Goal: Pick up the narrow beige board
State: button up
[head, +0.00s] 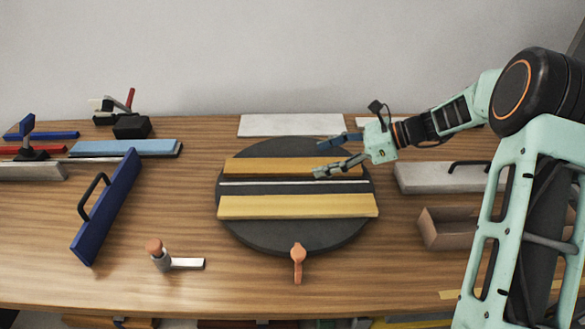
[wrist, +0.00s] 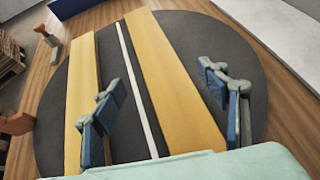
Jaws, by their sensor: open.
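Two long yellow-beige boards lie parallel on a dark round disc (head: 270,238): a deeper-toned back board (head: 250,166) and a paler front board (head: 300,207). A thin whitish strip (head: 270,183) lies between them. Which is the narrow beige board is not clear from colour or width. My gripper (head: 328,159) is open and empty over the right part of the back board. In the wrist view my gripper (wrist: 162,100) has its fingers on either side of the back board (wrist: 172,80) and the strip (wrist: 137,85); the left finger overlaps the front board (wrist: 82,90).
An orange handle (head: 297,260) sits at the disc's front edge. A blue board with a handle (head: 107,208) and a small hammer-like tool (head: 160,257) lie to the left. A brown open box (head: 450,232) and a grey block (head: 435,178) are right. Bare table (head: 190,225) lies left of the disc.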

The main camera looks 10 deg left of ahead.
aim_at(295, 164)
jog(key=x, duration=0.6)
jog(key=shift+a+b, duration=0.25)
jog(key=shift+b, duration=0.15)
jog(key=shift+r, duration=0.15)
jog(key=c, duration=1.5)
